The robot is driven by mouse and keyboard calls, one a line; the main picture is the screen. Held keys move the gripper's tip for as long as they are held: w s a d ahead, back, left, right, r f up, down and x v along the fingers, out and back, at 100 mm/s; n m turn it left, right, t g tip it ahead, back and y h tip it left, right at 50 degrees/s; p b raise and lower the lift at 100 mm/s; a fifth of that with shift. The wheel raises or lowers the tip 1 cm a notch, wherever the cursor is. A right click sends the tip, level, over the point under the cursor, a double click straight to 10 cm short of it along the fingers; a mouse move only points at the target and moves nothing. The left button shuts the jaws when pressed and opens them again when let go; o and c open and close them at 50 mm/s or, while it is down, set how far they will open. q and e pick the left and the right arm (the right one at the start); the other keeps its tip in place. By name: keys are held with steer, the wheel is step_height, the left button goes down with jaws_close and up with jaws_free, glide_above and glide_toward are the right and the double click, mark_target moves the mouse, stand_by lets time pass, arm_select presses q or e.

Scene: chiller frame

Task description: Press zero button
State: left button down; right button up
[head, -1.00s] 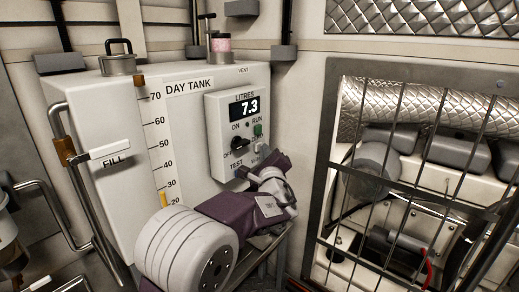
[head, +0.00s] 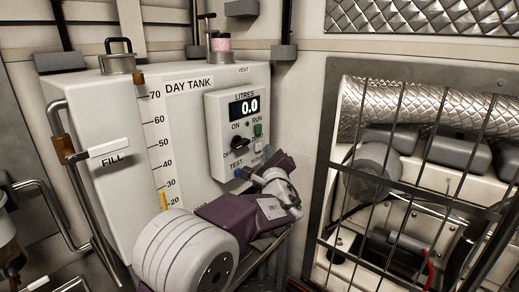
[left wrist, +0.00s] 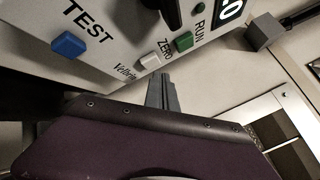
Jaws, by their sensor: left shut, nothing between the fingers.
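The control panel (head: 229,158) on the day tank has a LITRES display (head: 243,107) reading 0.0. The small white ZERO button sits below the green RUN button (head: 257,130). In the left wrist view the ZERO button (left wrist: 150,62) shows clearly, with its label beside it. My left gripper is shut and empty, its fingertips (left wrist: 165,78) close to the ZERO button and appearing just beside it. Whether they touch the panel cannot be told. My right gripper is not in view.
A blue TEST button (left wrist: 68,45) and a black ON/OFF knob (head: 240,143) are on the same panel. A metal guard grille (head: 400,185) stands to the right. A FILL pipe handle (head: 70,160) is on the tank's left.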

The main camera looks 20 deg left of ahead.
arm_select(q)
steer(key=d, duration=0.1)
steer(key=s+d, duration=0.1)
steer(key=d, duration=0.3)
steer(key=shift+s, duration=0.4)
stand_by(0.4)
